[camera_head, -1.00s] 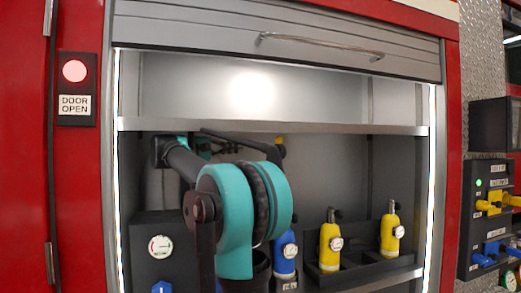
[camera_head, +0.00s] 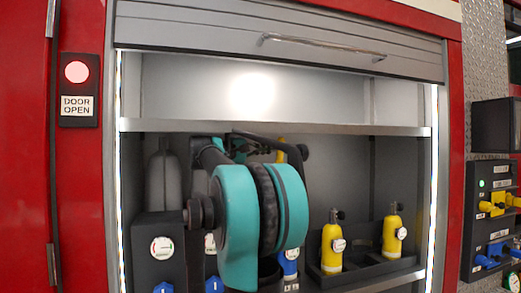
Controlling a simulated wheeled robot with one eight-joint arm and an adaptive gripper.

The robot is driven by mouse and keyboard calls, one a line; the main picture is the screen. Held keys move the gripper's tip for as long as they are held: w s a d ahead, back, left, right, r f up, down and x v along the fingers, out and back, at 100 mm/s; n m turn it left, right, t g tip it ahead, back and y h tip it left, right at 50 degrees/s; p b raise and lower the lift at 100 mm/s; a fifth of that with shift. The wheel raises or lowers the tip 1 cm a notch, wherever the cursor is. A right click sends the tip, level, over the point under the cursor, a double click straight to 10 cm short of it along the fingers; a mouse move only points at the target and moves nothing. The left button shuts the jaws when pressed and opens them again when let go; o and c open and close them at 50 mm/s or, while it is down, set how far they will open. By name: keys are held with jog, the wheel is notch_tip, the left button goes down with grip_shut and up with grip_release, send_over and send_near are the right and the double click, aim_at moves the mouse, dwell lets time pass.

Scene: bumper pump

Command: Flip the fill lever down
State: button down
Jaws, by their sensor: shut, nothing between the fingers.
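My gripper (camera_head: 285,152) is partly in view as dark parts under the shelf, behind my teal arm joint. It appears shut and empty. Blue parts show at the bottom left (camera_head: 163,287) and beside it (camera_head: 214,285), below round white gauges; I cannot tell whether either is the fill lever. A small yellow part (camera_head: 280,155) shows next to my gripper, too covered to identify. My arm hides much of the middle of the compartment. I see no contact between my gripper and any lever.
A metal shelf (camera_head: 350,130) runs just above my gripper. Two yellow cylinders (camera_head: 332,243) (camera_head: 392,233) stand in a dark rack at right, and a blue cylinder (camera_head: 289,262) is partly behind my arm. A grey cylinder (camera_head: 164,180) stands left. A lever panel (camera_head: 490,225) is outside, right.

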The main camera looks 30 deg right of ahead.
jog(key=shift+s, duration=0.25)
jog(key=shift+s, duration=0.1)
jog(key=s+a+f+m+g+h, duration=0.1)
jog(key=s+f+m, duration=0.1)
jog(key=s+m, duration=0.25)
jog(key=s+a+f+m, duration=0.1)
jog(key=s+f+m, duration=0.2)
jog(key=s, duration=0.2)
jog(key=s+a+f+m+g, duration=0.1)
jog(key=s+f+m+g, duration=0.1)
jog(key=s+f+m, duration=0.3)
jog(key=shift+s+a+f+m+g+h, duration=0.35)
jog(key=shift+f+m, duration=1.6)
jog(key=shift+f, duration=1.1)
jog(key=shift+s, duration=0.1)
